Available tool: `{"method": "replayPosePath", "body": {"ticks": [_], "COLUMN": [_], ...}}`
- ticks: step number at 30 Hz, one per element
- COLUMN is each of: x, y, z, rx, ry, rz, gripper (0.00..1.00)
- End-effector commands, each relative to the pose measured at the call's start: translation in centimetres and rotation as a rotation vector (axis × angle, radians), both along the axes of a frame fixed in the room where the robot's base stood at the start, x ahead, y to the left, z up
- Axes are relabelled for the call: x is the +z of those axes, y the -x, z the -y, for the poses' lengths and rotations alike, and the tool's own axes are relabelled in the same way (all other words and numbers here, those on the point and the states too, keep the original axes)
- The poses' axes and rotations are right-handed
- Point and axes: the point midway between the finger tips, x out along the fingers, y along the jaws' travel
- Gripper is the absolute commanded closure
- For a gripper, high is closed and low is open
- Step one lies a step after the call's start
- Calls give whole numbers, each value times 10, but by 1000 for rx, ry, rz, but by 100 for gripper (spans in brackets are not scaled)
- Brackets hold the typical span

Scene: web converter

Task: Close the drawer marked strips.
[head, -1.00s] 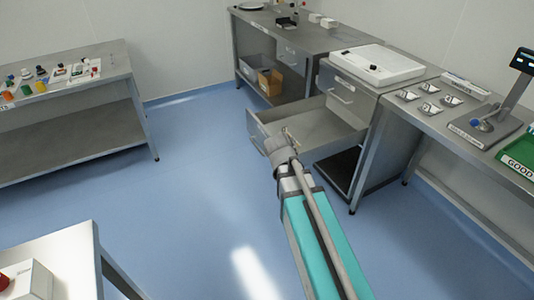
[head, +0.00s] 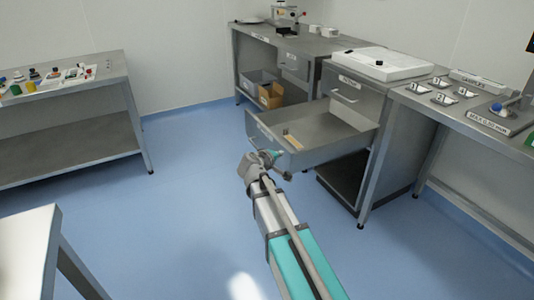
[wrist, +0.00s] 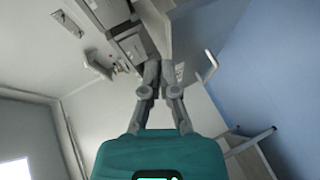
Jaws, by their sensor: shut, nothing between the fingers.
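A grey metal drawer (head: 325,132) stands pulled out of the cabinet under the white-topped bench. Its front panel (head: 262,130) faces left and carries a small label too small to read, so I cannot confirm it says strips. A small tan item (head: 292,142) lies inside. My gripper (head: 278,160) is just outside the front panel, near its lower near end; I cannot tell whether it touches. In the wrist view my gripper (wrist: 161,68) is shut and empty, with a panel and bar handle (wrist: 208,67) to its right.
A shut drawer (head: 347,90) with a handle sits above the open one. A dark shelf (head: 343,178) lies below it. A bench (head: 75,85) with small parts stands at left, and a table corner (head: 30,240) at near left. The blue floor (head: 190,200) between is clear.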

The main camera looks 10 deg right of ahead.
Motion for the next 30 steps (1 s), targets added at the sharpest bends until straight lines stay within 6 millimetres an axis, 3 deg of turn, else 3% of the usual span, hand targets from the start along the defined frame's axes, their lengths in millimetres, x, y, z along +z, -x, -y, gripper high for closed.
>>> {"method": "replayPosePath", "body": {"ticks": [1, 15, 21, 30], "x": [-15, -52, -58, -57], "y": [-9, -64, -75, -77], "z": [-6, -64, -81, -85], "rx": [23, 233, 286, 301], "ry": [30, 322, 394, 415], "rz": [13, 117, 136, 142], "gripper": [100, 100, 100, 100]}}
